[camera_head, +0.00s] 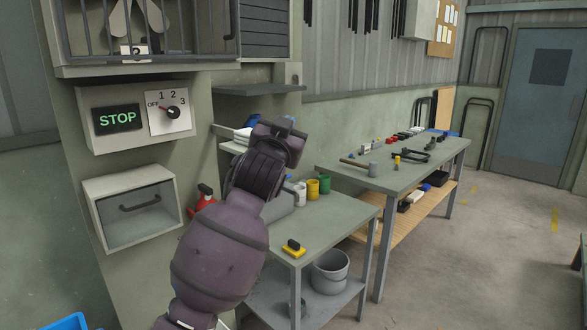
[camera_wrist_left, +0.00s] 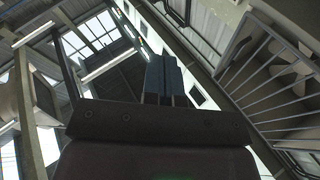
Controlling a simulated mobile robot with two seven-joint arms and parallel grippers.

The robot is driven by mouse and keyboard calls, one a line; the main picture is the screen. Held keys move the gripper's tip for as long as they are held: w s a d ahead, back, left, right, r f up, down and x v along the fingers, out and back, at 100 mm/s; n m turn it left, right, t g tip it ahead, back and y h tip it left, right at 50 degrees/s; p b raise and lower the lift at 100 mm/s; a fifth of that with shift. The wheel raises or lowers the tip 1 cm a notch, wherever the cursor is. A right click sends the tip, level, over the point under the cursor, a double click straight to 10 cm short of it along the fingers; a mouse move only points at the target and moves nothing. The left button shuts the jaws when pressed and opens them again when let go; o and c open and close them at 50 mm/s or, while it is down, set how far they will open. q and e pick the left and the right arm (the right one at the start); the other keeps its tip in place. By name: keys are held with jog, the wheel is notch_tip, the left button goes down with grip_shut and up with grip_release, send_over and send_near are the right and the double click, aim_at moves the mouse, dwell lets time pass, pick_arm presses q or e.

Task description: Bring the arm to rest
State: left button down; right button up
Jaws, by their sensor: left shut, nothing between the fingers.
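My left gripper (camera_wrist_left: 163,78) shows in the left wrist view as two blue-grey fingers, close together with nothing between them. It points up toward the roof and windows. In the head view an arm of mine rises from the lower middle and bends at its top, in front of the wall and a small workbench (camera_head: 335,215). Its gripper fingers cannot be made out there. My right gripper is not in view.
A panel with a STOP display (camera_head: 117,118) and a dial (camera_head: 171,112) is left of the arm, above a glass-fronted drawer (camera_head: 138,222). A fan cage (camera_wrist_left: 275,80) is near the gripper's right in the wrist view. A long bench (camera_head: 430,165) with tools stands right; open floor lies beyond.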

pick_arm(q)
jog(key=s+a+f+n+g+y, duration=0.1)
jog(key=s+a+f, duration=0.35)
jog(key=f, duration=0.55)
jog(key=s+a+f+n, duration=0.1)
jog(key=s+a+f, duration=0.2)
jog(key=a+f, duration=0.5)
jog(key=s+a+f+n+g+y, duration=0.1)
jog(key=s+a+f, duration=0.25)
jog(key=f, duration=0.95)
jog(key=s+a+f+n+g+y, duration=0.1)
jog(key=s+a+f+g, duration=0.2)
jog(key=s+f, duration=0.9)
jog(key=s+a+f+n+g+y, duration=0.1)
jog(key=s+a+f+g+y, duration=0.1)
jog(key=s+a+f, duration=0.5)
jog(key=s+f+g, duration=0.1)
jog(key=s+f, duration=0.4)
jog(key=s, duration=0.3)
jog(key=shift+a+n+g+y, duration=0.2)
jog(key=shift+n+g+y, duration=0.1)
jog(key=shift+n+g, duration=0.1)
